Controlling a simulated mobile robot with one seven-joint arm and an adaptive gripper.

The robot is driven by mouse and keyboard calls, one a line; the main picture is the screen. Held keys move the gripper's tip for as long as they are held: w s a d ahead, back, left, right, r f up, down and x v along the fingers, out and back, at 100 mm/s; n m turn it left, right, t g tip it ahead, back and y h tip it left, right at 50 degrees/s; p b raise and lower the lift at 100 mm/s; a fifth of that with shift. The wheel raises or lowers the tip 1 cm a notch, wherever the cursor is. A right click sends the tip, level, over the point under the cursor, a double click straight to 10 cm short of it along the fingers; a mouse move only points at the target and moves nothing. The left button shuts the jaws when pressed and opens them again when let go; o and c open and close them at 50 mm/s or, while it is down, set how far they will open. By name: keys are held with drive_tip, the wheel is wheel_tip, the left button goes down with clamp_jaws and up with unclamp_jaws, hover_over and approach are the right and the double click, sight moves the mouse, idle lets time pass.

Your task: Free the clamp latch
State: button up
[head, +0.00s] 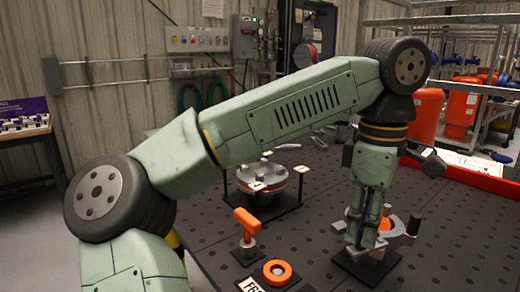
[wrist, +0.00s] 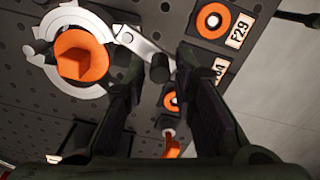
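The clamp is a silver ring (wrist: 42,72) around an orange plug (wrist: 82,58), seen at the upper left of the wrist view. Its silver latch lever (wrist: 133,38) reaches out to the right and ends in a dark grey round knob (wrist: 160,69). My gripper (wrist: 160,62) is open, with one finger on each side of the knob and gaps showing; I see no firm contact. In the head view my gripper (head: 362,235) points down at the clamp's stand, and its fingers hide part of the clamp (head: 397,228).
An orange T-handle (head: 246,222) on a stand and an orange ring (head: 277,271) sit left of the clamp. A round flanged fixture (head: 262,178) stands behind. A red tray edge (head: 470,176) lies at right. The perforated table (head: 455,235) is bare at the right front.

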drive_tip(key=c, duration=0.4)
drive_tip(key=shift+o, duration=0.2)
drive_tip(key=shift+s, duration=0.1)
drive_tip(key=shift+s+d, duration=0.2)
drive_tip(key=shift+s, duration=0.2)
drive_tip(key=shift+d, duration=0.1)
drive_tip(key=shift+s+d+p, duration=0.25)
drive_tip(key=shift+s+p, duration=0.1)
drive_tip(key=shift+s, duration=0.1)
drive_tip(key=o, duration=0.8)
